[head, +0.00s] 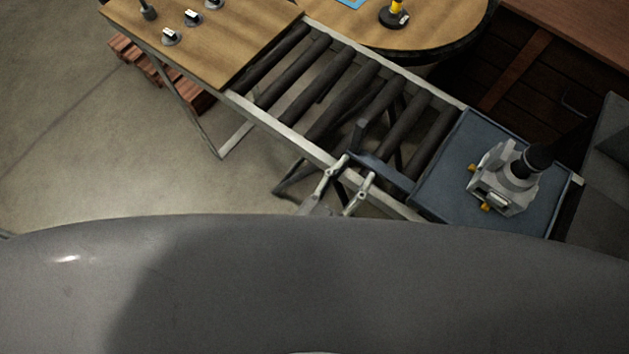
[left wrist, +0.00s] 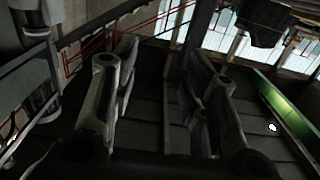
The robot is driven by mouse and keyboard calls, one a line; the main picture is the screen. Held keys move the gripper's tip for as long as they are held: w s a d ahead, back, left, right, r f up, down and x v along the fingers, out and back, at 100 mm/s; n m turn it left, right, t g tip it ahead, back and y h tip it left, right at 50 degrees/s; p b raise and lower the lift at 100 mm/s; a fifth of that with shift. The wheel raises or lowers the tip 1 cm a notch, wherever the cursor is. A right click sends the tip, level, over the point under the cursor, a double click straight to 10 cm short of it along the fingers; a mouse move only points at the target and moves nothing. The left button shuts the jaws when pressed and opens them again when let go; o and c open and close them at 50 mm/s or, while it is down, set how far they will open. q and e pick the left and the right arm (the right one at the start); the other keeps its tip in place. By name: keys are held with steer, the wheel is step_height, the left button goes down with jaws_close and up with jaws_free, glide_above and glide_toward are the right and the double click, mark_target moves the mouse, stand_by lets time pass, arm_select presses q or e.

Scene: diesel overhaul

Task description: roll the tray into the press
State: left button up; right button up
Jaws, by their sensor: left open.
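The blue tray (head: 440,185) lies at the right end of the roller conveyor (head: 335,85). A grey metal part with orange bits and a black cylindrical top (head: 505,185) stands on it. A dark blue bar with an upright post (head: 358,137) sticks out from the tray's left side over the rollers. My left gripper (head: 355,171) is open beside this bar, at the conveyor's near rail. Its spread fingers also show in the left wrist view (left wrist: 160,85), with a dark post (left wrist: 198,40) beyond. I cannot tell whether they touch the bar. My right gripper is not in view.
A wooden table (head: 205,45) with small parts adjoins the conveyor's left end. A round-edged wooden table (head: 425,25) stands behind it. A dark grey structure (head: 608,150), possibly the press, is at the right edge. Open floor (head: 100,150) lies at left.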

arm_select(q)
steer(key=a+f+g+y, duration=0.1)
steer(key=a+f+g, duration=0.1)
steer(key=f, duration=0.8)
steer(key=a+f+g+y, duration=0.1)
steer(key=a+f, duration=0.4)
steer(key=f, duration=0.5)
steer(key=shift+w+f+m+g+y+b, duration=0.2)
steer(key=shift+f+m+g+y+b, duration=0.1)
steer(key=shift+f+g+y, duration=0.1)
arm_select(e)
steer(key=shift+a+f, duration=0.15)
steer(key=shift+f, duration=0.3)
arm_select(q)
steer(key=shift+f, duration=0.1)
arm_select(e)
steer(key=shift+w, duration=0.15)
